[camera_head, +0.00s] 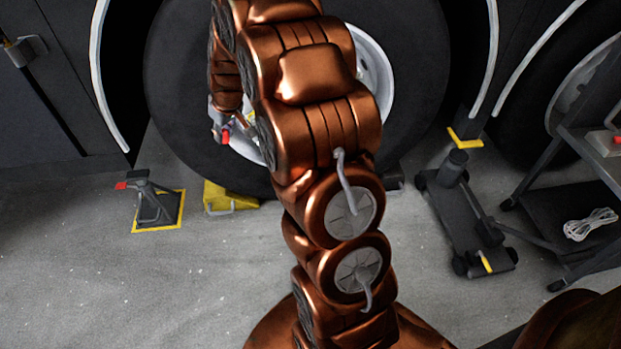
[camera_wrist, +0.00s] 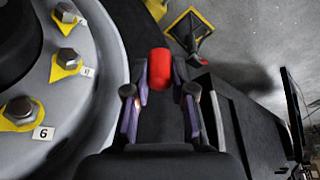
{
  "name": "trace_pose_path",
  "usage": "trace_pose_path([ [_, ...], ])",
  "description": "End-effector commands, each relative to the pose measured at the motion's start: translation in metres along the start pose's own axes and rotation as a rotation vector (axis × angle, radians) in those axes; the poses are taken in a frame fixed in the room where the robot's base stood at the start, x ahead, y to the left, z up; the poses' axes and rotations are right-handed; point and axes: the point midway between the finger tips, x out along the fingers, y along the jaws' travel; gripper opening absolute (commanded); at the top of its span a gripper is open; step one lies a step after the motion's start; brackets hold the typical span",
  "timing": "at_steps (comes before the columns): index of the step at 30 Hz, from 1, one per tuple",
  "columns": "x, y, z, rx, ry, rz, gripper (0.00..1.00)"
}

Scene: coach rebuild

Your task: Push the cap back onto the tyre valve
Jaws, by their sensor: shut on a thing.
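The red cap (camera_wrist: 160,68) sits between my gripper's fingertips (camera_wrist: 160,82) in the wrist view, and the gripper is shut on it. In the head view the cap is a small red spot (camera_head: 225,136) beside my gripper (camera_head: 221,124), in front of the wheel's left side. The black tyre (camera_head: 178,100) stands upright behind my arm, with its pale rim (camera_head: 374,72) partly covered. In the wrist view the rim (camera_wrist: 88,95) with bolts and yellow pointers is at left, apart from the cap. I cannot make out the tyre valve in either view.
An axle stand (camera_head: 156,205) and a yellow wheel chock (camera_head: 226,199) are on the floor at left. A trolley jack (camera_head: 464,215) and a dark cart (camera_head: 565,200) holding a coiled white cable (camera_head: 590,224) are at right. Open floor (camera_head: 110,285) lies at front left.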

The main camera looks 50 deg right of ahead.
Motion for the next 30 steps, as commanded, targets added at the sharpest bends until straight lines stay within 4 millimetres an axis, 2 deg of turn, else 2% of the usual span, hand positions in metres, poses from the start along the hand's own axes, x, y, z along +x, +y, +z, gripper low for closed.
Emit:
trace_pose_path([
  [1, 0.023, 0.019, 0.015, 0.006, -0.005, -0.005, 0.06],
  [3, 0.042, 0.041, 0.030, -0.001, -0.004, -0.009, 0.06],
  [8, 0.084, 0.092, 0.068, -0.011, 0.003, -0.013, 0.06],
  [12, 0.118, 0.134, 0.107, -0.019, 0.009, -0.010, 0.06],
  [18, 0.158, 0.183, 0.162, -0.026, 0.015, 0.000, 0.06],
  [24, 0.180, 0.208, 0.198, -0.032, 0.017, 0.008, 0.06],
  [30, 0.185, 0.215, 0.207, -0.035, 0.019, 0.011, 0.06],
])
